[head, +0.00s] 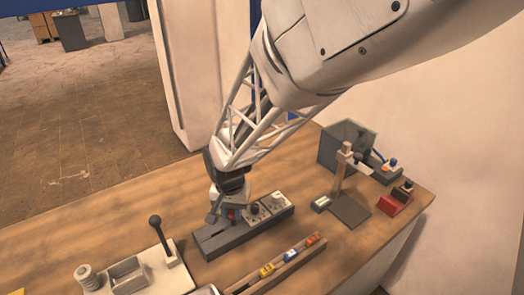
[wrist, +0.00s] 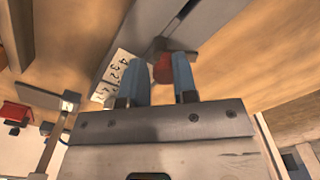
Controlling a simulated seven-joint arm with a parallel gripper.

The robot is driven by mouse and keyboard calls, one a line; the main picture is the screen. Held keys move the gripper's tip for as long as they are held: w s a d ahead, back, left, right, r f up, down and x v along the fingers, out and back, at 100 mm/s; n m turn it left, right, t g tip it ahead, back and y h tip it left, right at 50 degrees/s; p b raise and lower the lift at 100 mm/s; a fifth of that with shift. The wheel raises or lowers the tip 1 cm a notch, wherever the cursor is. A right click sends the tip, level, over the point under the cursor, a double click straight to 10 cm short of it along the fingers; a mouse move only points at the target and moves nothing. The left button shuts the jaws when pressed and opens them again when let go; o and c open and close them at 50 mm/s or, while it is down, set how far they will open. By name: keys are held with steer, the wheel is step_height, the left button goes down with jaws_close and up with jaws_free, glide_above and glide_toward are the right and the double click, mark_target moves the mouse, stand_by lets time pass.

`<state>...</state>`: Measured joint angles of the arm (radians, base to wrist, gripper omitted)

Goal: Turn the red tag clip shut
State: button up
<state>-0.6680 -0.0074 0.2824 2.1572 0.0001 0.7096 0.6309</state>
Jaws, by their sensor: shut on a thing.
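The red tag clip (wrist: 163,70) shows between the two blue-grey fingers of my gripper (wrist: 162,60) in the wrist view. In the head view a small patch of the red clip (head: 231,213) shows at my gripper (head: 222,211), low over a long grey block (head: 238,237) on the bench. My gripper is shut on the red clip. The fingers hide much of the clip, so I cannot tell how far it is turned. The grey block also shows in the wrist view (wrist: 133,52), with a white numbered label (wrist: 118,75) on its face.
Two round fittings (head: 266,207) sit on the block right of my gripper. A wooden rack (head: 285,262) with yellow, blue and orange pieces stands in front. A lever plate (head: 160,270) is front left. A grey box (head: 347,142), a post stand (head: 346,205) and a red block (head: 393,205) stand right.

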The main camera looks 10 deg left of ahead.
mark_target(233, 211)
steer(key=n, duration=0.5)
steer(key=shift+n, duration=0.3)
steer(key=n, duration=0.6)
stand_by(0.4)
steer(key=o, duration=0.9)
steer(key=shift+r, duration=3.9)
